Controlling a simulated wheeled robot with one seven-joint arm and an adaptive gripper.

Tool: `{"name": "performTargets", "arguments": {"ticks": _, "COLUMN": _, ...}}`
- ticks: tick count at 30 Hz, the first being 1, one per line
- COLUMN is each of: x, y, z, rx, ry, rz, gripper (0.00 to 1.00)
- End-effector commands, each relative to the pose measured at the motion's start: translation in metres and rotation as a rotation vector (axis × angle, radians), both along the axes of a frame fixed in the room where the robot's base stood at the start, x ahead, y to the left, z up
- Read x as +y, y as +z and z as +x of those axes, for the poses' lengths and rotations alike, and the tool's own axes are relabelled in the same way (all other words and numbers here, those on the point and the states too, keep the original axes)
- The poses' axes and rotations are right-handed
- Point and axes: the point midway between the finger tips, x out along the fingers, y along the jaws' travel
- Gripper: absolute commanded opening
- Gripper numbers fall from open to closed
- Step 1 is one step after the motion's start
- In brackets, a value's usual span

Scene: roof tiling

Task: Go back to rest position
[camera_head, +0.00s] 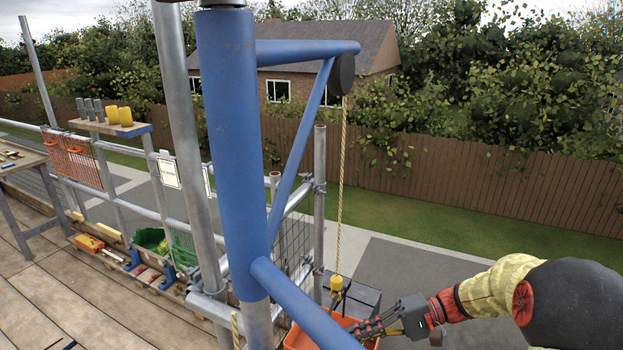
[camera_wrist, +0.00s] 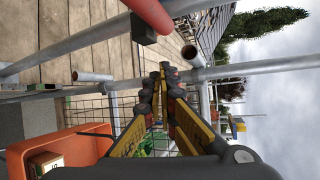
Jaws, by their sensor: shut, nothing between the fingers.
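My gripper (camera_head: 366,328) is at the lower right of the head view, beside the orange bucket (camera_head: 296,340) that hangs under a yellow rope (camera_head: 340,190). In the wrist view my gripper (camera_wrist: 163,72) has its fingers together, with nothing between them. The orange bucket (camera_wrist: 85,143) shows at the lower left there, with a small box (camera_wrist: 45,163) in it. I cannot tell in the head view whether the fingers touch the bucket.
A blue hoist post (camera_head: 228,150) and its lower brace (camera_head: 300,300) stand close to the arm. Scaffold tubes (camera_head: 185,120) and mesh are near. A workbench (camera_head: 20,160) and a shelf with yellow cups (camera_head: 118,116) are at the left. The plank deck (camera_head: 110,300) is mostly clear.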

Motion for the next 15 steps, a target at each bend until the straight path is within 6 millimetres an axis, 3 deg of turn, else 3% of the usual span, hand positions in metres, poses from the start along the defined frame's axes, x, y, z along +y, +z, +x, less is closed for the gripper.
{"name": "performTargets", "arguments": {"ticks": 1, "x": 0.007, "y": 0.011, "z": -0.016, "rx": -0.007, "ry": 0.029, "rz": -0.076, "gripper": 0.0}}
{"name": "performTargets", "arguments": {"ticks": 6, "x": 0.013, "y": 0.028, "z": -0.067, "rx": -0.03, "ry": 0.087, "rz": -0.337, "gripper": 0.0}}
{"name": "performTargets", "arguments": {"ticks": 15, "x": -0.007, "y": 0.048, "z": -0.136, "rx": -0.153, "ry": 0.084, "rz": -0.733, "gripper": 0.0}}
